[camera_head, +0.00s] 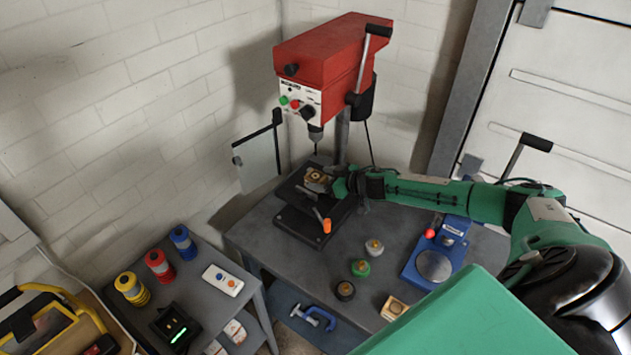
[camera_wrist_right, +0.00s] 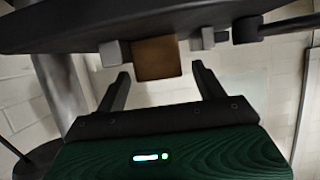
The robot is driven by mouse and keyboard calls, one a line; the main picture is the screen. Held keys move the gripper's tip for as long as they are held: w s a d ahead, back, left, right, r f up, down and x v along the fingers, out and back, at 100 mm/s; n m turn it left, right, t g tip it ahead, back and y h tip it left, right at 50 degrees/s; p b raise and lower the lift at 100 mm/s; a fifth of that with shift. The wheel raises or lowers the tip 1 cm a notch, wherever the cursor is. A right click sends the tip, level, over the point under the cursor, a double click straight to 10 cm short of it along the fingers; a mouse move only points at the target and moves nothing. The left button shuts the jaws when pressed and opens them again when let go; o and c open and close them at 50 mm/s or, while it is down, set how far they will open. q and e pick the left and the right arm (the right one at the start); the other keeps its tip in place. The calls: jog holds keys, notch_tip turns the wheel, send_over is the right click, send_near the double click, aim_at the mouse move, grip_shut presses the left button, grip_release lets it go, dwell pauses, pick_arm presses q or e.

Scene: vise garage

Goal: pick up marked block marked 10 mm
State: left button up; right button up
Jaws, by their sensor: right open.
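A brown block (camera_wrist_right: 157,57) sits between two grey jaw pieces in the right wrist view. In the head view a tan block (camera_head: 317,179) shows at the vise on the drill press table, partly hidden by my right gripper. I cannot read any marking on it. My right gripper (camera_head: 336,183) is beside the block, reaching in from the right. In the right wrist view its two fingers (camera_wrist_right: 162,72) are apart, with the block between their tips in the picture. Contact cannot be made out. My left gripper is not in view.
The red drill press (camera_head: 325,70) stands above the vise, its chuck close by. An orange-tipped handle (camera_head: 326,225) is in front. Several knobs, a small wooden piece (camera_head: 394,308) and a blue device (camera_head: 437,258) occupy the bench. A side table (camera_head: 205,300) holds coloured spools.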

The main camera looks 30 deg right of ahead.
jog(key=shift+s, duration=0.1)
jog(key=shift+c, duration=0.4)
jog(key=c, duration=1)
jog(key=shift+r, duration=0.15)
